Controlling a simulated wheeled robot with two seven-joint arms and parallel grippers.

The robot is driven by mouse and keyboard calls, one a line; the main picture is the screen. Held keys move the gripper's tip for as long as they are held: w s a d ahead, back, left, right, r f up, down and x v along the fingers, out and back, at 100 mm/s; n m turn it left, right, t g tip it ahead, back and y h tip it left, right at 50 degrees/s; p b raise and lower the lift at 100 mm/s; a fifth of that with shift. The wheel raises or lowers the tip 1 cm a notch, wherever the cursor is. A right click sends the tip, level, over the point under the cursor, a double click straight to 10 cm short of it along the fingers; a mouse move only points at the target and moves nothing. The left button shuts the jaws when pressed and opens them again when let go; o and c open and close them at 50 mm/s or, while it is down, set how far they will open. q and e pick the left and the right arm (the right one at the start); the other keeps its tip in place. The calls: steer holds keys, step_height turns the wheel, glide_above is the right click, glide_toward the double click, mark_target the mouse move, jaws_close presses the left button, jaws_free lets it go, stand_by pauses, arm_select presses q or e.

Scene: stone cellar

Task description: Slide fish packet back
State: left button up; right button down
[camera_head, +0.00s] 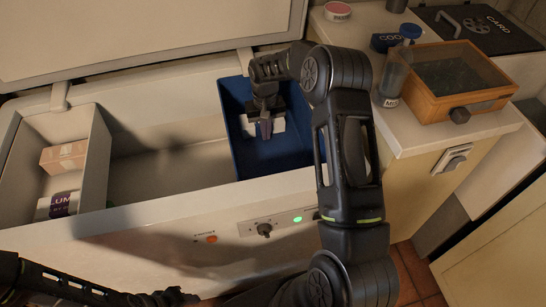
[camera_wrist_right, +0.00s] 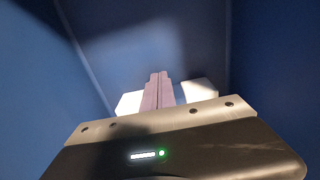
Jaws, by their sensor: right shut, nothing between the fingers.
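A white packet, probably the fish packet (camera_head: 279,126), lies inside the deep blue bin (camera_head: 230,100) of the open chest. My right gripper (camera_head: 266,131) reaches down into this bin, its fingers shut with nothing between them. The fingers are in front of the packet and hide its middle. In the right wrist view the closed fingers (camera_wrist_right: 158,80) stand between two visible white parts of the packet (camera_wrist_right: 200,89); I cannot tell if they touch it. Its label is not visible. My left gripper (camera_head: 170,297) is low at the bottom edge, its jaws unclear.
The raised lid (camera_head: 130,30) stands behind. On the right counter are a wooden glass-topped box (camera_head: 455,85) and a blue-capped jar (camera_head: 392,80).

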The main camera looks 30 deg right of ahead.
steer(key=shift+s+a, duration=0.25)
steer(key=shift+s, duration=0.55)
step_height(320, 180, up, 16)
steer(key=p, duration=1)
stand_by(0.4)
